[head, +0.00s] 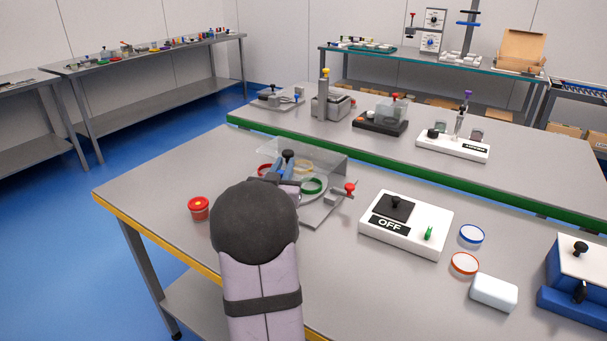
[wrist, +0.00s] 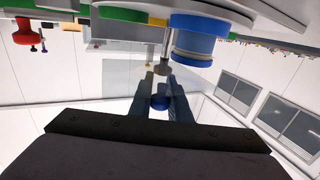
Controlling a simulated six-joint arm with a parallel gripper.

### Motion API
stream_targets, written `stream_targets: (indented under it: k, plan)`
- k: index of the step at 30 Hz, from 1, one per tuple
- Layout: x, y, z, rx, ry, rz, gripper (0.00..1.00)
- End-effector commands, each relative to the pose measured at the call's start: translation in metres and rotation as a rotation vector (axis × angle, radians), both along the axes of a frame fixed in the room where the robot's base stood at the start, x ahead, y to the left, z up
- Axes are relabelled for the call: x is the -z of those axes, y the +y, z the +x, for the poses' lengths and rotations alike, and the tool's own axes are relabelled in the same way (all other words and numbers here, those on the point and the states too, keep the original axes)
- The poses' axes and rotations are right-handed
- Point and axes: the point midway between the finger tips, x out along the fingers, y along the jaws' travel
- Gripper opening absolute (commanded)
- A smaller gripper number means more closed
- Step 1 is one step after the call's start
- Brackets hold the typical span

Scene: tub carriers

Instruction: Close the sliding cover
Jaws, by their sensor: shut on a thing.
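The clear sliding cover (head: 322,158) is on a grey carrier (head: 318,213) on the near table, beyond my arm. A dark knob (head: 288,154) stands up at the cover. My gripper (head: 280,172) has its blue fingers at this knob and is shut on it; my wrist hides part of the contact. Red, yellow and green rings (head: 312,186) show under or beside the clear panel. In the wrist view my gripper (wrist: 160,88) has its fingers close together around a small rounded piece. How far the cover is slid cannot be told.
A red-handled clamp (head: 350,188) sticks out at the carrier's right. A red tub (head: 198,208) stands left of my arm. A white switch box marked OFF (head: 430,217), loose rings (head: 472,234) and a white block (head: 493,292) lie to the right.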

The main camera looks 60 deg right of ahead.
Motion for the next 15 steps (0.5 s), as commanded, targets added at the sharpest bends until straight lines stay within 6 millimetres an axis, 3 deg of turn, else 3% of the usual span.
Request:
stream_targets:
  k: [1, 6, 15]
  plan:
    - [-0.002, 0.0, 0.016, -0.004, -0.003, -0.002, 0.0]
    - [-0.002, 0.0, 0.044, -0.001, -0.001, -0.003, 0.0]
    - [-0.003, 0.001, 0.053, -0.002, -0.002, -0.005, 0.0]
